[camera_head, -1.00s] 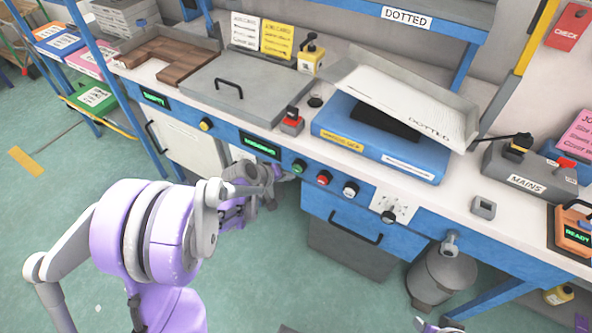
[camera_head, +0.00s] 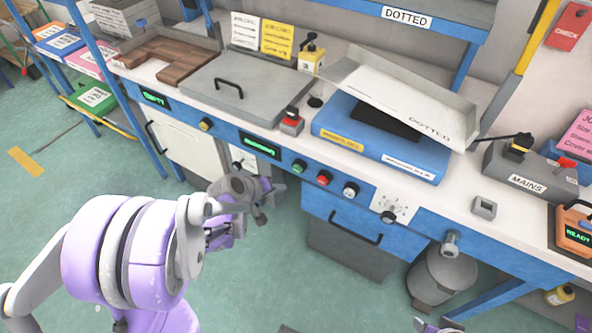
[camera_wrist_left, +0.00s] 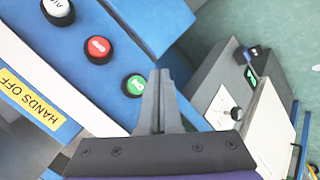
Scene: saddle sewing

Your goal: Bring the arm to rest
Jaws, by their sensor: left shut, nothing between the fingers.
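My left gripper (camera_head: 262,195) is in front of the blue bench front, below the green button (camera_head: 299,166) and apart from the panel. In the left wrist view my left gripper (camera_wrist_left: 160,90) shows its two fingers together, with nothing between them. The green button (camera_wrist_left: 135,85) and red button (camera_wrist_left: 98,49) lie beyond the fingers. In the head view only a small purple and grey part of my other arm shows at the bottom edge; its gripper is not seen.
The blue bench carries a grey lidded box (camera_head: 240,92), a tilted white DOTTED tray (camera_head: 400,95) and a grey MAINS box (camera_head: 525,170). A grey bin (camera_head: 440,280) stands under the bench. Green floor (camera_head: 300,270) is open in front of it.

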